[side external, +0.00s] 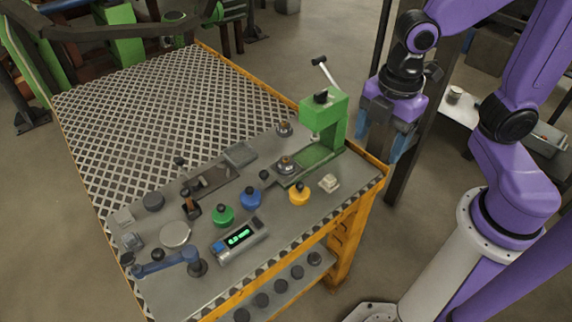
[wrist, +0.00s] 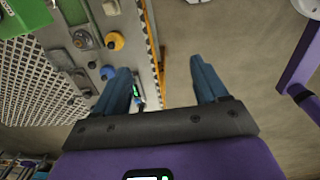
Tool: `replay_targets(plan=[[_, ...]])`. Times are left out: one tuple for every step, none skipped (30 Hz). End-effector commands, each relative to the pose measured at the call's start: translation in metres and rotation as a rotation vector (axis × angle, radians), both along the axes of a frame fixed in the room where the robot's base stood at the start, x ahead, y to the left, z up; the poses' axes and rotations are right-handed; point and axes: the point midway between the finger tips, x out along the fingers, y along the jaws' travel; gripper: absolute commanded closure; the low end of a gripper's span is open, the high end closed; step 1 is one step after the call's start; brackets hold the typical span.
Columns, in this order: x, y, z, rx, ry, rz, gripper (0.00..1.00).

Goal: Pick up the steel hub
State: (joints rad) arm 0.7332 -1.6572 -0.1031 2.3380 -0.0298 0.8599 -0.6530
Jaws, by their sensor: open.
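Two small metal, hub-like pieces show in the side view. One metal piece (side external: 287,165) sits at the foot of the green press (side external: 325,115); another metal piece (side external: 285,129) stands behind it, left of the press. I cannot tell for sure which is the steel hub. A round metal piece (wrist: 83,39) also shows in the wrist view, beside a yellow-orange knobbed piece. My gripper (side external: 381,142) has blue fingers and is open and empty. It hangs right of the press, near the bench's right edge.
The bench has a yellow edge (side external: 345,215) and a perforated top (side external: 150,100). Green (side external: 223,214), blue (side external: 250,197) and yellow (side external: 299,194) knobbed pieces stand near the front, beside a digital display box (side external: 240,238). The press lever (side external: 324,72) sticks up. A dark post stands behind my gripper.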

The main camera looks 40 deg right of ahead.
Motion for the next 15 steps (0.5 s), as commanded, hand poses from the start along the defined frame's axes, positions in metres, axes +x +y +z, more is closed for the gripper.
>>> replay_targets(plan=[[0.014, 0.006, -0.002, -0.007, -0.005, 0.068, 0.28], [0.022, 0.008, -0.003, -0.01, -0.009, 0.114, 0.28], [0.033, 0.012, -0.004, -0.015, -0.013, 0.179, 0.28], [0.041, 0.015, -0.005, -0.018, -0.018, 0.225, 0.28], [0.049, 0.017, -0.007, -0.022, -0.021, 0.273, 0.28], [0.061, 0.02, -0.009, -0.028, -0.025, 0.335, 0.28], [0.069, 0.022, -0.01, -0.032, -0.03, 0.383, 0.28], [0.077, 0.023, -0.012, -0.037, -0.033, 0.43, 0.28], [0.088, 0.025, -0.014, -0.044, -0.037, 0.495, 0.28], [0.097, 0.027, -0.016, -0.05, -0.041, 0.542, 0.28], [0.105, 0.028, -0.018, -0.055, -0.042, 0.59, 0.28], [0.116, 0.029, -0.021, -0.062, -0.045, 0.652, 0.28], [0.124, 0.03, -0.023, -0.067, -0.049, 0.7, 0.28], [0.132, 0.03, -0.025, -0.072, -0.051, 0.746, 0.28], [0.143, 0.031, -0.028, -0.08, -0.052, 0.81, 0.28]])
